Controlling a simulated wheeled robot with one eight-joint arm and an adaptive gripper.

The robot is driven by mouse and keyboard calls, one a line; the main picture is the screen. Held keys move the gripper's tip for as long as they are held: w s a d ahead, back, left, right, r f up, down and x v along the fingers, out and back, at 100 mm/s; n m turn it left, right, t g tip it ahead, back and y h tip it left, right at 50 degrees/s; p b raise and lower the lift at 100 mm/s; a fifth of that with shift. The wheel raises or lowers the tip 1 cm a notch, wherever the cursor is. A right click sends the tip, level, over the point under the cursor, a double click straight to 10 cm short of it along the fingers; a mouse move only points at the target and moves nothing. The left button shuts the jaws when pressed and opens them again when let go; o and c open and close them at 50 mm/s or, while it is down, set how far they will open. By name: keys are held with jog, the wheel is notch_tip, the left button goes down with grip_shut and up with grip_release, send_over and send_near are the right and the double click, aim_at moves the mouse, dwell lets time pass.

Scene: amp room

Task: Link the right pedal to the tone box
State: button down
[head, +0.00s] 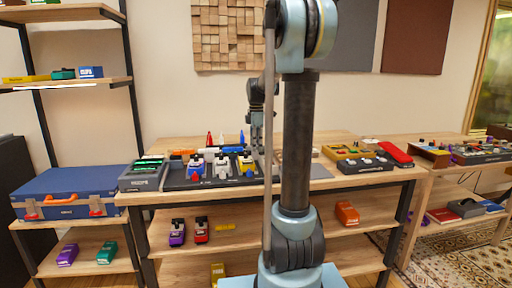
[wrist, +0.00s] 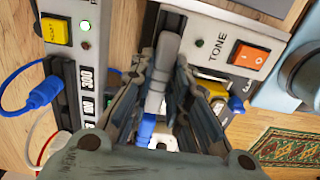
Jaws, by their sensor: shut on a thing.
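My gripper (wrist: 162,75) is shut on a grey plug (wrist: 165,50) with a blue part (wrist: 146,128) lower down between the fingers. The tone box (wrist: 215,42), a pale panel marked TONE with an orange rocker switch (wrist: 247,55), is just right of the plug tip in the wrist view. I cannot tell whether the plug touches the box; its socket is hidden. In the head view my gripper (head: 256,135) is partly behind my arm, above the table beside the pedals. The right pedal (head: 246,165) is the rightmost of the row on the black board.
In the wrist view, a blue plug (wrist: 45,92) on a blue cable sits at a unit left of my gripper, near a yellow button (wrist: 55,30). A dark box (head: 366,166) and a red case (head: 396,154) stand right on the table. A blue case (head: 70,188) is left.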

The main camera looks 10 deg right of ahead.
jog(key=shift+f, duration=0.1)
jog(key=c, duration=1.4)
grip_release()
jog(key=shift+c, duration=0.2)
jog(key=o, duration=0.4)
jog(key=shift+r, duration=3.55)
